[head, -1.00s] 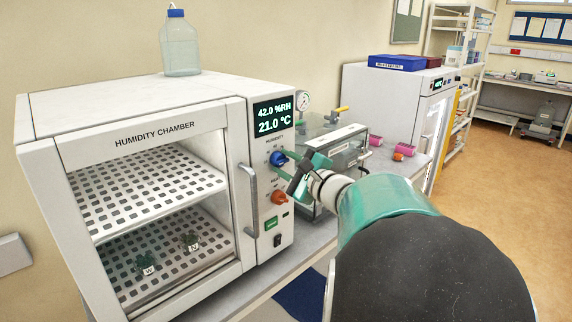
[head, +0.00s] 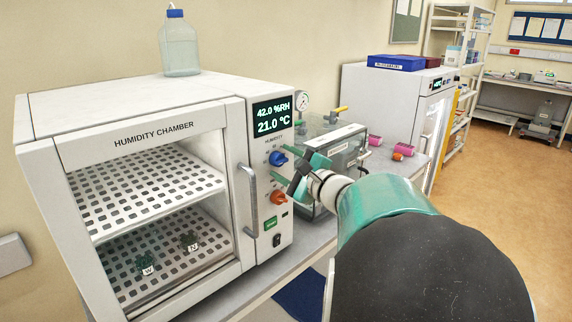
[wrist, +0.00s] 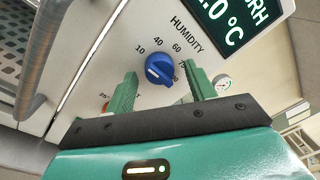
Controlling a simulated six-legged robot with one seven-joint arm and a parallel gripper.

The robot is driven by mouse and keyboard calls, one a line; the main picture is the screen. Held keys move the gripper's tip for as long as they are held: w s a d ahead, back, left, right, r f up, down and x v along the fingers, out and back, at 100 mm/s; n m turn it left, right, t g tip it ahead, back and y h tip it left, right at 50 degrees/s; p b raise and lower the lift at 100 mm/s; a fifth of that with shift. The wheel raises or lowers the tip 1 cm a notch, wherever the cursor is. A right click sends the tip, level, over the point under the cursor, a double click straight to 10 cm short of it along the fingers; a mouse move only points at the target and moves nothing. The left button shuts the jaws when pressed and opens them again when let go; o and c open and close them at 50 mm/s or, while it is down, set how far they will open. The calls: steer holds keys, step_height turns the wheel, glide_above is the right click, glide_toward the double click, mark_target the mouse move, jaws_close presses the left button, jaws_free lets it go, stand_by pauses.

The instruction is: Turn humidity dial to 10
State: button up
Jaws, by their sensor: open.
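The blue humidity dial (head: 277,158) sits on the front panel of the white humidity chamber (head: 133,141), under the display (head: 273,115), which reads 42.0 %RH and 21.0 °C. In the wrist view the dial (wrist: 159,70) has a white mark on its lower left side. Printed numbers, among them 10, 40 and 60, stand around it. My gripper (head: 285,164) is in front of the panel. Its green fingers (wrist: 161,71) are open, one to each side of the dial in the wrist view, with visible gaps. I cannot tell how far the fingertips are from the panel.
An orange dial (head: 278,197) and a green button (head: 271,223) are below the blue dial. A curved door handle (head: 250,200) stands out to the left. A clear box with a gauge (head: 302,99) stands right of the chamber, close to my arm.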

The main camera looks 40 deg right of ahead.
steer(key=s, duration=1.3)
steer(key=shift+s+f, duration=0.35)
steer(key=shift+a, duration=0.1)
steer(key=w+a+f+n+g+y, duration=0.25)
steer(key=a+n, duration=0.25)
steer(key=a, duration=0.4)
steer(key=w+a+f+n+g+y, duration=0.2)
steer(key=a+f+n+g+y, duration=0.15)
steer(key=a, duration=0.55)
steer(key=s+a+f+n+g+h, duration=0.2)
steer(key=s+a+n+g, duration=0.1)
steer(key=a+n, duration=0.3)
steer(key=s+a+f+n+g+h, duration=0.3)
steer(key=a+n, duration=0.4)
steer(key=n, duration=0.3)
steer(key=shift+s+f+g+h, duration=0.3)
steer(key=shift+s+g, duration=0.2)
steer(key=shift+s, duration=0.1)
